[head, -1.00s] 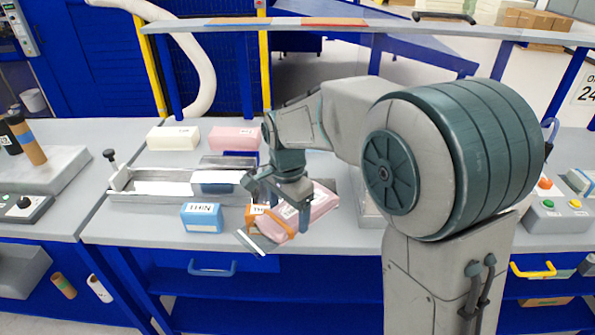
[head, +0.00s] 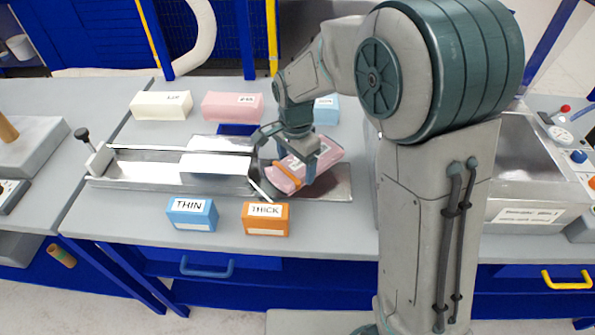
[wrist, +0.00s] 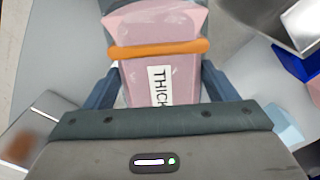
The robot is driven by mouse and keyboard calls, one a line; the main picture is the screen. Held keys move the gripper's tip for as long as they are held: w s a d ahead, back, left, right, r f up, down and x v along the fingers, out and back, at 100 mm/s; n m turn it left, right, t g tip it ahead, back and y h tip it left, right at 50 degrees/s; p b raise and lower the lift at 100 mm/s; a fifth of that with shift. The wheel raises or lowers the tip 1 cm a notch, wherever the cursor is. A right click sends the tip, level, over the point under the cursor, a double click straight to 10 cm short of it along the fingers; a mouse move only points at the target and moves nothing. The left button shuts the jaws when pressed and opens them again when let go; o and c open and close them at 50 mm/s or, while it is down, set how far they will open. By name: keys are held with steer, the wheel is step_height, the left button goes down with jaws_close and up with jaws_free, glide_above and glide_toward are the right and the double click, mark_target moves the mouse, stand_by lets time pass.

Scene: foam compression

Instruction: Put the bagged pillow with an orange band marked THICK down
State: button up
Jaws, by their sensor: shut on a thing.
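The bagged pink pillow (head: 320,160) has an orange band and is held tilted at the right end of the metal trough. My gripper (head: 293,166) is shut on it. In the wrist view the pillow (wrist: 155,28) lies between the two fingers of my gripper (wrist: 157,88), with its band across it and a white THICK label partly hidden by my gripper body. The pillow is over the metal plate (head: 338,190); I cannot tell whether it touches it. An orange block marked THICK (head: 265,222) and a blue block marked THIN (head: 192,216) stand in front.
The metal trough (head: 130,182) with its knobbed end extends left of the pillow. A cream block (head: 160,106), a pink block (head: 232,107) and a light blue block (head: 326,108) stand behind. A metal bin (head: 525,170) is at the right. The table's front left is clear.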

steer(key=shift+f, duration=2.3)
steer(key=shift+f, duration=0.2)
steer(key=o, duration=0.9)
steer(key=shift+r, duration=0.1)
